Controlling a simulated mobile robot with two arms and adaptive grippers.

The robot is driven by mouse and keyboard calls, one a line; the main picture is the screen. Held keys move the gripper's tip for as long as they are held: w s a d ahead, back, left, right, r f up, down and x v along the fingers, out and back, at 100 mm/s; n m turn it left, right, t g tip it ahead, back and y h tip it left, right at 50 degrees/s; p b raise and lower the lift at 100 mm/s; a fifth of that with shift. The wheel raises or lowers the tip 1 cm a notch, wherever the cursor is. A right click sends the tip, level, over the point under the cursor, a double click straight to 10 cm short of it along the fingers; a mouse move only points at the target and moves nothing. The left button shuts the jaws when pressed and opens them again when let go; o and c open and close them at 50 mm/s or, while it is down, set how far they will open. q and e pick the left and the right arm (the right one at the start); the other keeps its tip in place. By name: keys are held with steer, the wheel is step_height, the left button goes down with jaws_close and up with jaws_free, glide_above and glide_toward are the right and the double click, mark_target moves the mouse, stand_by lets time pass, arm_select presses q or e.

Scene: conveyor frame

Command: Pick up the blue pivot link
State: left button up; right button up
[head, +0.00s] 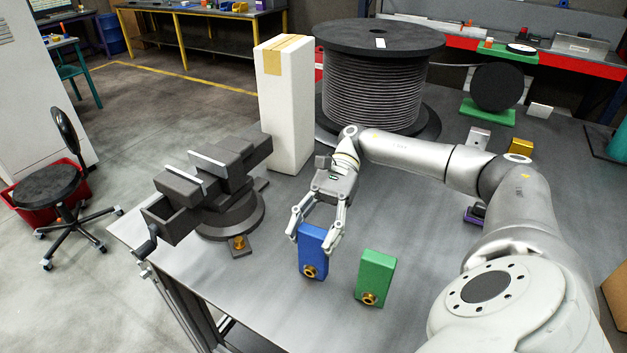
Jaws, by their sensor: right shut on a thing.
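The blue pivot link (312,252) is a blue block with a brass-coloured round fitting at its lower end. It is near the middle of the grey table. My right gripper (314,238) reaches down over it, with a finger on each side of its upper part, and is shut on it. I cannot tell whether the link still touches the table. My left gripper does not show in the head view.
A similar green link (376,276) stands just right of the blue one. A dark vise (212,190) is at the left. A tall white box (287,105) and a large cable spool (372,85) stand behind. The table (262,300) is clear in front.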

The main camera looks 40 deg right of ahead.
jaws_close()
steer(key=shift+w+r, duration=0.1)
